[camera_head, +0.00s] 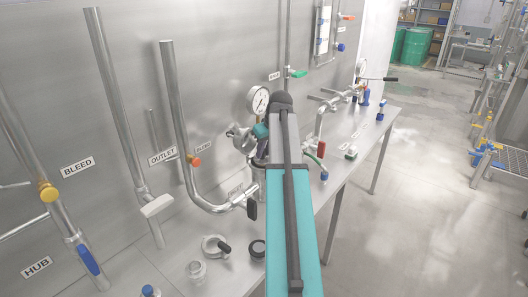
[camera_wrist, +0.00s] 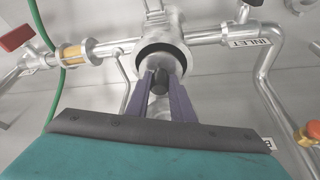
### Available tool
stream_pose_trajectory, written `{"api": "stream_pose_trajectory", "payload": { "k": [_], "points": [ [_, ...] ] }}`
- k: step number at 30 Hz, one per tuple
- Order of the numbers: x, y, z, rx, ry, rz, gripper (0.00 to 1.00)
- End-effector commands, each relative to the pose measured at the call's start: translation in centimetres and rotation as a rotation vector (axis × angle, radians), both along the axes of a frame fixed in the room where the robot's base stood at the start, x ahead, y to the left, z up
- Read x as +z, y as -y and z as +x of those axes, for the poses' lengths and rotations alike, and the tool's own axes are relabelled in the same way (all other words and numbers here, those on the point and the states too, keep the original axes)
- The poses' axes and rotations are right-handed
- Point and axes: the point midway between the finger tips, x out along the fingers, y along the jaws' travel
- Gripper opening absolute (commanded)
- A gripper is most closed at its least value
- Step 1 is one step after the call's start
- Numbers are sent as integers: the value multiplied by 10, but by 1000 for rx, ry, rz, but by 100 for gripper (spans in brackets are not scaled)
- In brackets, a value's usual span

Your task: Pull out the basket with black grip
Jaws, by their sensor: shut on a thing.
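In the wrist view, my gripper (camera_wrist: 160,82) has its two purple fingers closed on a black grip (camera_wrist: 159,80). The grip sits at the mouth of a round metal housing (camera_wrist: 163,44) with a dark inner rim. The basket's body is not clearly visible; the housing and fingers hide it. In the head view, my arm covers most of the gripper and the grip, near the metal housing (camera_head: 241,139) on the wall piping.
Pipes flank the housing, with an INLET label (camera_wrist: 249,42) and a yellow sight piece (camera_wrist: 73,54). A pressure gauge (camera_head: 258,102) is close to my arm. A clamp ring (camera_head: 213,246) and a black ring (camera_head: 257,248) lie on the steel bench. Floor at right is open.

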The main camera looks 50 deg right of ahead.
Motion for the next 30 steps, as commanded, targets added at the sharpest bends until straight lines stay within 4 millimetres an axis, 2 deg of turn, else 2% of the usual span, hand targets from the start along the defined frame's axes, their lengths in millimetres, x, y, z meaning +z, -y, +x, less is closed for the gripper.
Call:
{"api": "stream_pose_trajectory", "payload": {
  "k": [30],
  "points": [
    [30,0,0,0,1,0,0]
  ]
}}
